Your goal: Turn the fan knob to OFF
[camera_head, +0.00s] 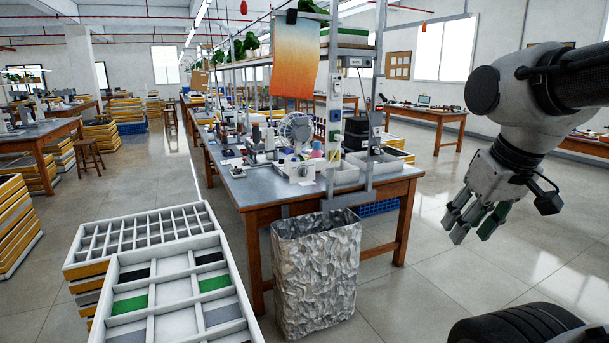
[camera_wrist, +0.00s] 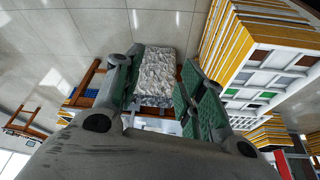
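The fan (camera_head: 297,130), with a round grey guard, stands on the near end of the workbench. Below it is a white base box (camera_head: 299,171). A small dark spot on the box's front may be the knob, but it is too small to tell its setting. My gripper (camera_head: 472,222) hangs in the air at the right of the head view, well to the right of the bench and apart from the fan. In the wrist view its green-padded fingers (camera_wrist: 158,92) are spread with nothing between them. The fan and knob cannot be made out in the wrist view.
A crumpled-textured grey bin (camera_head: 316,275) stands in front of the workbench (camera_head: 262,196). Stacked trays with compartments (camera_head: 152,262) stand at the left front. Metal posts and an orange cloth (camera_head: 295,58) rise above the bench. White bins (camera_head: 375,165) sit right of the fan.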

